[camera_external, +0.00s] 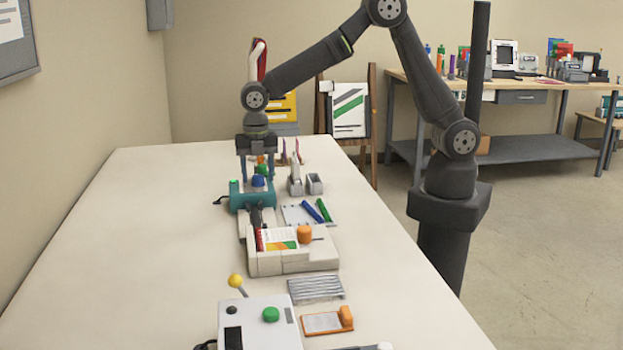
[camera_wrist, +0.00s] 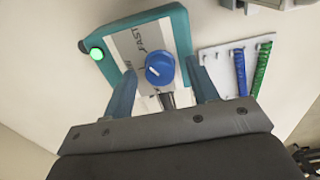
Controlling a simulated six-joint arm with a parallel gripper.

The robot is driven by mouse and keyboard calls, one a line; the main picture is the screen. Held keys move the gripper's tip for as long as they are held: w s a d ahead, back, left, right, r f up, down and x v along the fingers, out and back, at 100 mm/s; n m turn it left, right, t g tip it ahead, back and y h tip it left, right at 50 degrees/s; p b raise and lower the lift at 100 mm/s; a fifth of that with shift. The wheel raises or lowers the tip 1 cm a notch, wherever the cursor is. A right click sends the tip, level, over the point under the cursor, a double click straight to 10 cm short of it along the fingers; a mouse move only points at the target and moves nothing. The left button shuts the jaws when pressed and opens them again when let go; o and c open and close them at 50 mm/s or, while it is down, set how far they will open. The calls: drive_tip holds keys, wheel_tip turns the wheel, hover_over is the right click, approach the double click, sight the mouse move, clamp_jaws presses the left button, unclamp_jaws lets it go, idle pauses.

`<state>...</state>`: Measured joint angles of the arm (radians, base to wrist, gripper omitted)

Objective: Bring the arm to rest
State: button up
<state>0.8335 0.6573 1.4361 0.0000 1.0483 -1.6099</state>
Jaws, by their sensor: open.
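My gripper (camera_external: 257,176) points down over a teal-framed device (camera_external: 240,201) on the long table. Its two fingers are apart, with nothing seen held between them. In the wrist view, a blue knob (camera_wrist: 159,68) with a white pointer line shows between the fingers, on the device's pale labelled face. I see no finger touching the knob, but the height gap is hard to tell. A green light (camera_wrist: 96,53) glows at the device's corner. My arm arches up from its base at the table's right side.
A cream machine (camera_external: 290,262) with an orange knob (camera_external: 304,234) stands nearer the camera. A white control box (camera_external: 258,318) is in front. Blue and green pens (camera_external: 318,211) lie right of the device. The table's left side (camera_external: 130,240) is clear.

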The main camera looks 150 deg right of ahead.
drive_tip(key=shift+n, duration=1.2)
idle(2.9)
drive_tip(key=o, duration=0.9)
drive_tip(key=shift+r, duration=0.1)
drive_tip(key=shift+c, duration=0.2)
drive_tip(key=shift+o, duration=0.8)
wheel_tip(320, 180, up, 10)
drive_tip(key=m, duration=0.1)
drive_tip(key=shift+w+d+r, duration=0.2)
drive_tip(key=shift+w+d, duration=0.2)
wheel_tip(320, 180, up, 8)
drive_tip(key=m, duration=0.1)
wheel_tip(320, 180, down, 10)
drive_tip(key=shift+s+a, duration=0.4)
drive_tip(key=shift+r, duration=0.2)
wheel_tip(320, 180, up, 10)
